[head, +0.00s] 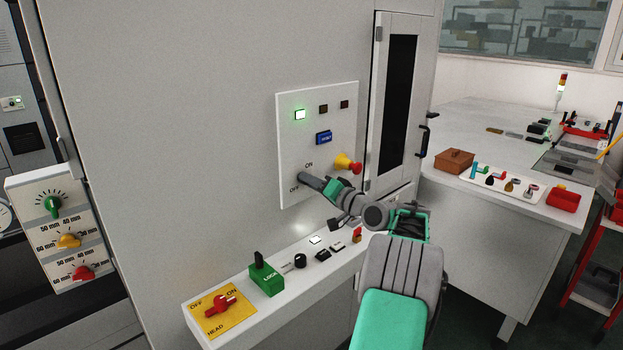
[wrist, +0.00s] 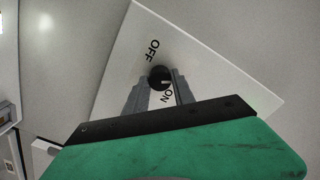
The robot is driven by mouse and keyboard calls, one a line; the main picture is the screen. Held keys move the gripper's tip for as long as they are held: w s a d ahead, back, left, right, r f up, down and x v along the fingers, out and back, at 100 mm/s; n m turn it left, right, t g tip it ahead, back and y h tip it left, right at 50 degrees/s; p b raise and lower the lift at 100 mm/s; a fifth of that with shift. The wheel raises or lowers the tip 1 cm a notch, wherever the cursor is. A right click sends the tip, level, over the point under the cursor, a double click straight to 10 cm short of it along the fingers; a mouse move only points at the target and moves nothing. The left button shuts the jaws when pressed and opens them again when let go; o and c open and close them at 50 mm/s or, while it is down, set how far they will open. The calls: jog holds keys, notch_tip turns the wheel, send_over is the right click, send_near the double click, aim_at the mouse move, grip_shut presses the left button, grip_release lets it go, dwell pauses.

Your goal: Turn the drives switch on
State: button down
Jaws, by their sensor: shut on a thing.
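The drives switch is a small round black knob (wrist: 159,75) on a white panel (head: 318,140), with OFF and ON printed beside it. My gripper (head: 306,178) reaches the panel's lower left, where it hides the knob in the head view. In the wrist view my gripper (wrist: 160,86) has its two grey fingers on either side of the knob, shut on it. There OFF reads above the knob and ON below it. A small pale mark shows on the knob's right part; which label it points to I cannot tell for sure.
A yellow and red stop button (head: 347,163) sits close to the right of my gripper. A blue button (head: 324,137) and a lit green lamp (head: 300,114) are above. A ledge (head: 290,285) with a green LOCK block (head: 267,280) and red HEAD switch (head: 220,305) juts out below.

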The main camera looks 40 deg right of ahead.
jog(key=shift+m+p, duration=1.7)
jog(key=shift+m, duration=1.3)
jog(key=c, duration=1.1)
grip_release()
jog(key=shift+o, duration=0.2)
jog(key=s+b, duration=0.2)
jog(key=s, duration=0.5)
jog(key=shift+s, duration=0.4)
